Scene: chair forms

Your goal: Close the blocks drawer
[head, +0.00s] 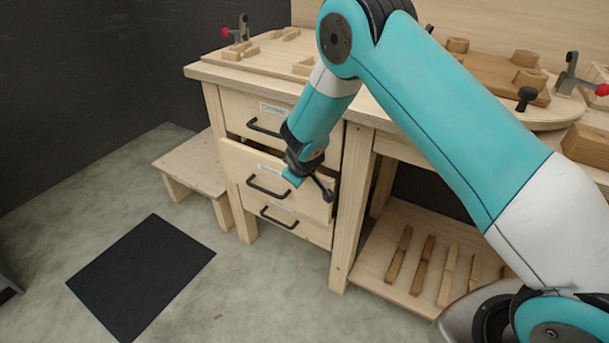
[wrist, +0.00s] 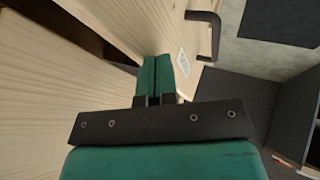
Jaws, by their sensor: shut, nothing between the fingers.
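The middle drawer (head: 238,162) of the wooden bench stands pulled out a little past the drawers above and below it. It has a black bar handle (head: 268,188) and a small label too blurred to read. My gripper (head: 292,177) is shut and empty at the right part of this drawer's front. In the wrist view the shut teal fingers (wrist: 157,76) point along the pale wood, close to a label (wrist: 183,62) and a black handle (wrist: 205,30). A dark gap (wrist: 75,25) shows at the upper left. I cannot tell whether the fingertips touch the wood.
The top drawer (head: 240,107) and bottom drawer (head: 303,227) look shut. A low wooden step (head: 190,160) stands left of the bench. A black mat (head: 140,275) lies on open floor in front. A lower shelf (head: 370,265) with wooden pieces is at the right.

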